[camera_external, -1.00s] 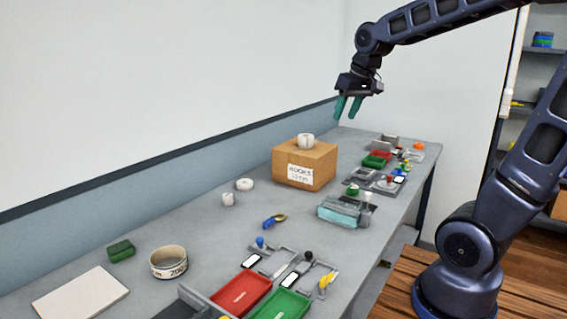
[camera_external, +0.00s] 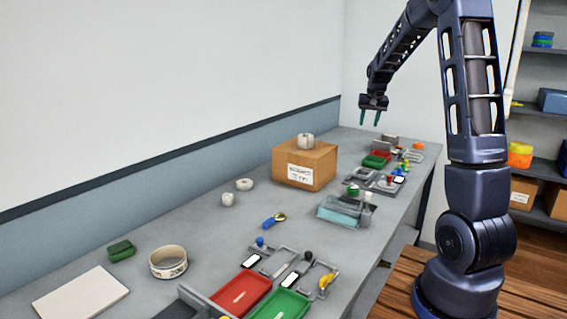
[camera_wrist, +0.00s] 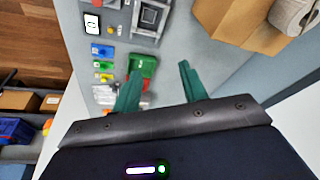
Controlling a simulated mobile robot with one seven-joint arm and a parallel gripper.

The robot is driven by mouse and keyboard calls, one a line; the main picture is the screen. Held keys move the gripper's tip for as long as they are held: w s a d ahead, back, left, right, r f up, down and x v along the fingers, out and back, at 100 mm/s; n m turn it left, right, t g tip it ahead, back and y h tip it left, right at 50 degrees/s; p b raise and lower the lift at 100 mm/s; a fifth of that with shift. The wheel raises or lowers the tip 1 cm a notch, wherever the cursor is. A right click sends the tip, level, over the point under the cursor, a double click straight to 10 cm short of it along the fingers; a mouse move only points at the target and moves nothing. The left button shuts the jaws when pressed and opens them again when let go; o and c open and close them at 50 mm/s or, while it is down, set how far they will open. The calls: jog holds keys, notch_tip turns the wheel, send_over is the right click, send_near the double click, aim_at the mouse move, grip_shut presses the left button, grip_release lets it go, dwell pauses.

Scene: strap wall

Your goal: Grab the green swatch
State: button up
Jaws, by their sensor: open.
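My gripper (camera_external: 370,118) is open and empty, high above the far end of the grey bench in the external view. In the wrist view its two teal fingers (camera_wrist: 158,88) stand apart with nothing between them. A small flat green piece (camera_wrist: 103,65), which looks like the green swatch, lies on the bench in a row with a blue piece (camera_wrist: 102,50), left of the fingers. I cannot pick it out surely in the external view, where the small coloured items at the far end are tiny.
A green tray (camera_wrist: 147,66) lies by the left finger, partly covered by it. A cardboard box (camera_external: 305,165) with a white roll (camera_external: 305,141) on top stands mid-bench. At the near end are a red tray (camera_external: 240,296), a green tray (camera_external: 281,306) and a green block (camera_external: 121,250).

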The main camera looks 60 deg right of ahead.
jog(key=s+d+f+m, duration=0.1)
jog(key=s+d+f, duration=0.15)
jog(key=d, duration=0.35)
jog(key=s+d+f+m, duration=0.1)
jog(key=s+d+f, duration=0.1)
jog(key=d+f, duration=0.3)
jog(key=m+g, duration=0.2)
send_over(403, 167)
jog(key=f, duration=1.2)
jog(key=shift+w+a, duration=0.1)
jog(key=shift+a, duration=0.2)
jog(key=shift+x, duration=2.6)
jog(key=shift+h, duration=0.3)
jog(key=shift+c, duration=0.2)
grip_shut()
